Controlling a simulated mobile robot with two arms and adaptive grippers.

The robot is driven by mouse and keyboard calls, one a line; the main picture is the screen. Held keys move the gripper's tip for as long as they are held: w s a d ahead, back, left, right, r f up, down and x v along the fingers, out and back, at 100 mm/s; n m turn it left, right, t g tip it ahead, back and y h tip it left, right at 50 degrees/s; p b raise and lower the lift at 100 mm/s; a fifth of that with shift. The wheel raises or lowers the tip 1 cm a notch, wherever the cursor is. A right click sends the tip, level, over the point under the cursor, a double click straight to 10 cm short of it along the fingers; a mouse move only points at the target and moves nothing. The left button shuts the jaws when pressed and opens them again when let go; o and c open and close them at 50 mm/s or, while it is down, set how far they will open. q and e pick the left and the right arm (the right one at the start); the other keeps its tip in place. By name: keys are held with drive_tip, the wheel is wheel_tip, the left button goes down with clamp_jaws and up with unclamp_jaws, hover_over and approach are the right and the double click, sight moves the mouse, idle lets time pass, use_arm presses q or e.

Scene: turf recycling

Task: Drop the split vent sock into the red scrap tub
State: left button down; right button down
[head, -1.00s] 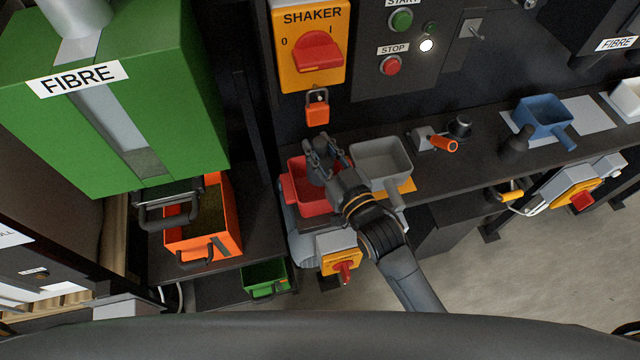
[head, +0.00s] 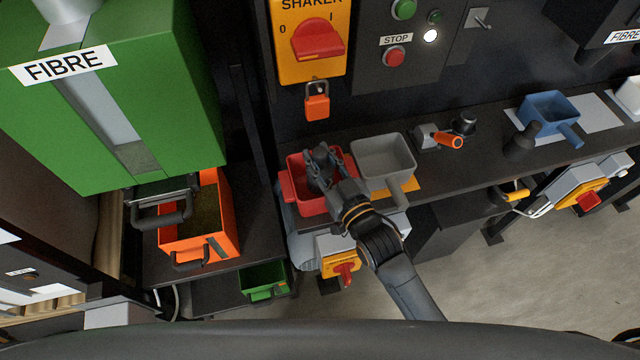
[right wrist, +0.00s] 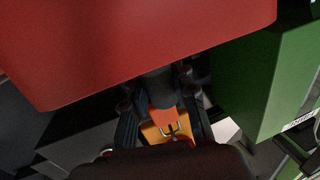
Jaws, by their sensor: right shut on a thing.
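The red scrap tub (head: 296,188) stands on the dark bench, left of the grey tub. A large red surface fills the top of the right wrist view. My left gripper is not in view.
A grey handled tub (head: 384,158) stands right beside the red one. An orange bin (head: 228,215) stands left, below the green FIBRE hopper (head: 150,100). A padlock (head: 317,104) hangs behind the tubs. A blue scoop (head: 548,112) lies farther right.

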idle(0.4)
drive_tip(key=c, duration=1)
unclamp_jaws()
drive_tip(key=shift+s+d, duration=0.15)
drive_tip(key=shift+s, duration=0.15)
drive_tip(key=v, duration=1.1)
drive_tip(key=shift+s, duration=0.2)
